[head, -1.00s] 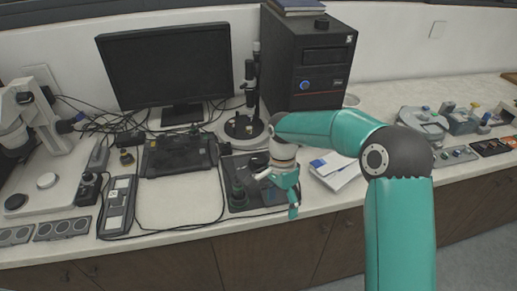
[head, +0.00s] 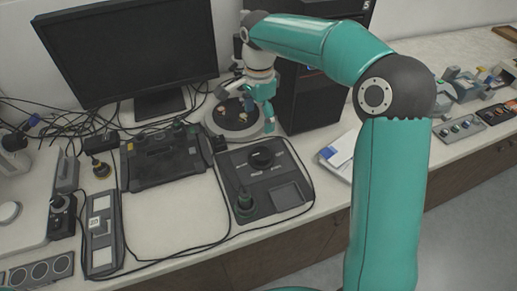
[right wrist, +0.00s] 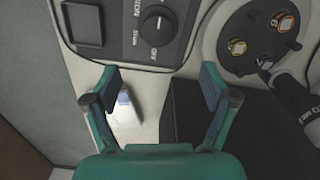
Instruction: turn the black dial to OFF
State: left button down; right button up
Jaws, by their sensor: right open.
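The black dial (head: 262,158) sits on the dark control panel (head: 236,160) on the bench, and nothing covers it in the head view. In the right wrist view the dial (right wrist: 158,24) is at the top, with an OFF label and other lettering around it. A pale line shows on the dial's face, but I cannot tell for sure which label it points at. My right gripper (head: 262,115) is raised beyond the panel, apart from the dial. Its two fingers (right wrist: 160,80) are spread and empty in the right wrist view. My left gripper is out of view.
A round base (head: 236,118) stands behind the panel, close to a black computer tower (head: 305,100). A green-topped knob (head: 244,200) rises from the panel's front left. Cables run along the panel's left and front.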

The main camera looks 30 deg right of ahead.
aim_at(261, 153)
jog(key=f, duration=0.9)
jog(key=f+p, duration=0.1)
jog(key=f, duration=0.4)
jog(key=shift+s+d+f, duration=0.2)
jog(key=shift+d, duration=0.05)
jog(key=c, duration=1.2)
jog(key=shift+o, duration=0.2)
